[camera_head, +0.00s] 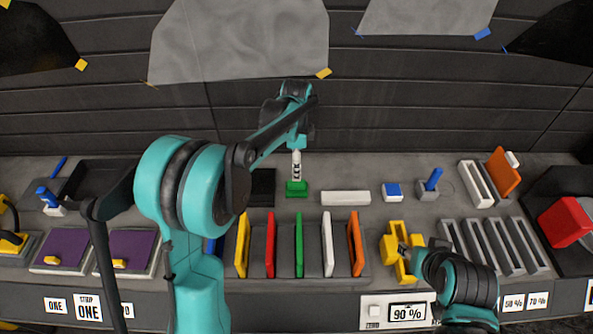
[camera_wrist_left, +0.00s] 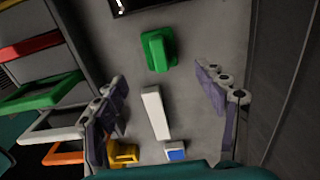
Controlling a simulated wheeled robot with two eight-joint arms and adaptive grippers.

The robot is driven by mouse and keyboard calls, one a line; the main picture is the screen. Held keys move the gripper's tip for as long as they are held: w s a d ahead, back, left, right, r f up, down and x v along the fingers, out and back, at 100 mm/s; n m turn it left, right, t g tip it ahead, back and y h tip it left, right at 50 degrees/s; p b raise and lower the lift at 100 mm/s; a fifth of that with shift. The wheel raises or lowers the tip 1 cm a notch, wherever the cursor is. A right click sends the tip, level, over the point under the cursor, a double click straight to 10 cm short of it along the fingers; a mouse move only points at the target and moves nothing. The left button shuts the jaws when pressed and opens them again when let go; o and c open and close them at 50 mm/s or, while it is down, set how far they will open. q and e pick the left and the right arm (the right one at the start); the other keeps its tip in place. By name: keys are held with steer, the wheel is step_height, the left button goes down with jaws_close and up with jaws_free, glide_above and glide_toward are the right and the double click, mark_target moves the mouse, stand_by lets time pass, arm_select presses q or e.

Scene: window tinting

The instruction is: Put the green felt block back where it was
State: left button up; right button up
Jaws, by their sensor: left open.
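The green felt block (camera_head: 297,189) stands on the grey bench behind the rack of coloured frames. In the left wrist view the block (camera_wrist_left: 157,50) has a raised part on top and lies beyond my fingertips. My left gripper (camera_head: 297,165) hangs over the bench, close to the green block in the head view. In the left wrist view its fingers (camera_wrist_left: 160,82) are wide apart with nothing held between them. My right gripper (camera_head: 408,252) is low at a yellow object (camera_head: 396,238); its fingers are too small and hidden to judge.
A white bar (camera_head: 345,198) and a blue-topped block (camera_head: 392,192) lie right of the green block, a black pad (camera_head: 262,187) left of it. The rack's coloured frames (camera_head: 299,245) stand upright in front. A dark panelled wall (camera_head: 400,110) rises behind the bench.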

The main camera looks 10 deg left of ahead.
arm_select(q)
steer(key=shift+r, duration=0.4)
steer(key=s+a+r+n+t, duration=0.1)
steer(key=s+r+n+t, duration=0.1)
steer(key=s+r+n, duration=0.45)
steer(key=s+a+r+n+t, duration=0.1)
steer(key=s+n+t, duration=0.15)
steer(key=s, duration=0.65)
steer(key=s+f+n+t, duration=0.2)
steer(key=s+n, duration=0.4)
steer(key=s, duration=0.1)
steer(key=shift+s+f+t, duration=0.3)
steer(key=shift+s+t, duration=0.05)
steer(key=shift+s, duration=0.05)
